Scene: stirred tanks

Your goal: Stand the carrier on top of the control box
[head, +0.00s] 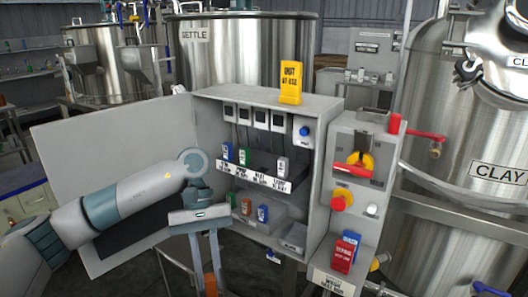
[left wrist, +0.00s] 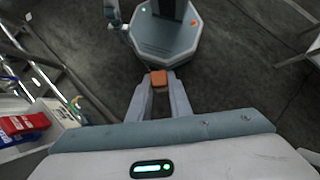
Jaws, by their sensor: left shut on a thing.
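The control box (head: 316,108) is a grey cabinet with its door swung open to the left; its flat top is in the head view. A yellow upright block (head: 291,83) with black lettering stands on the top, towards the right. My left gripper (head: 211,285) points down in front of the cabinet, low and well below its top. It is shut on a small orange block (left wrist: 159,77), which shows between the fingertips in the left wrist view; its lower part is cut off in the head view. I cannot read which block is the carrier. My right gripper is not in view.
The open door (head: 100,150) stands behind my left arm. Inside the cabinet are small blue, green, white and orange blocks on shelves. A side panel (head: 340,215) with a red handle and knob adjoins at right. The cabinet top left of the yellow block is clear.

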